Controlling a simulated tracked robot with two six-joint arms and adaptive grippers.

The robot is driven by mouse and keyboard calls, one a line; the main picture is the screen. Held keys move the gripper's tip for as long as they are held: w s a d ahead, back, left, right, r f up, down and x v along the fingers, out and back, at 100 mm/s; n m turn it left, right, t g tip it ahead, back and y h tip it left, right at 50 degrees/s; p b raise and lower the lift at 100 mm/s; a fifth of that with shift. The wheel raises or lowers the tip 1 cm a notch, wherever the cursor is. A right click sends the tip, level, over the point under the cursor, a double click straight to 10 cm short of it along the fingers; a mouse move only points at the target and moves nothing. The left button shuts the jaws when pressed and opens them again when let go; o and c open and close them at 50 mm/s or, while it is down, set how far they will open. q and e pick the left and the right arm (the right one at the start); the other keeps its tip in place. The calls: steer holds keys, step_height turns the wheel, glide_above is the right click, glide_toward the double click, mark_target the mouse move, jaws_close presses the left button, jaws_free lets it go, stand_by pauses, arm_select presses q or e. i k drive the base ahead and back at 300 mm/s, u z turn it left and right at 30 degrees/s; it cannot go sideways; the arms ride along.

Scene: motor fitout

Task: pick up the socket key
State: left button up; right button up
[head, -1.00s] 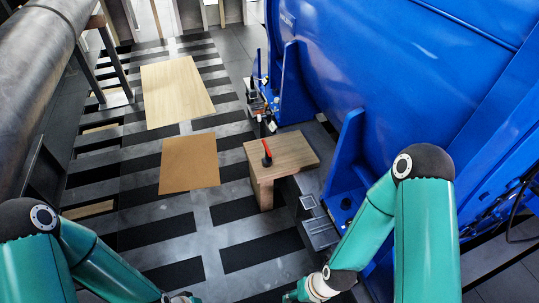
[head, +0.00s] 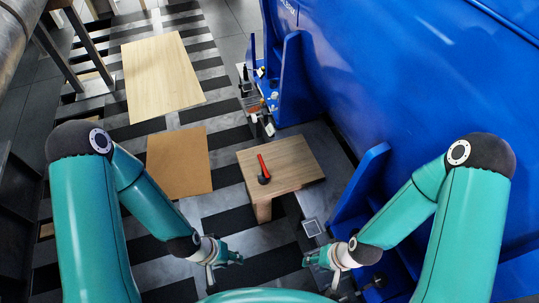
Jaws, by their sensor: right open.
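The socket key (head: 263,170), with a red handle and a dark head, lies on top of the small wooden table (head: 300,165) in the middle of the head view. My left gripper (head: 238,258) is below and left of the table in the picture, apart from the key; whether its fingers are open is too small to tell. My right gripper (head: 308,259) is below the table in the picture, open and empty, also apart from the key. Nothing covers the key.
A large blue machine housing (head: 400,80) with upright ribs fills the right side. Small equipment (head: 255,100) stands by its base behind the table. A brown board (head: 178,165) and a pale board (head: 160,75) lie on the striped floor at left. A grey pipe (head: 18,25) is at upper left.

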mark_target(264, 177)
steer(key=u, duration=0.3)
steer(key=i, duration=0.95)
steer(key=u, duration=0.55)
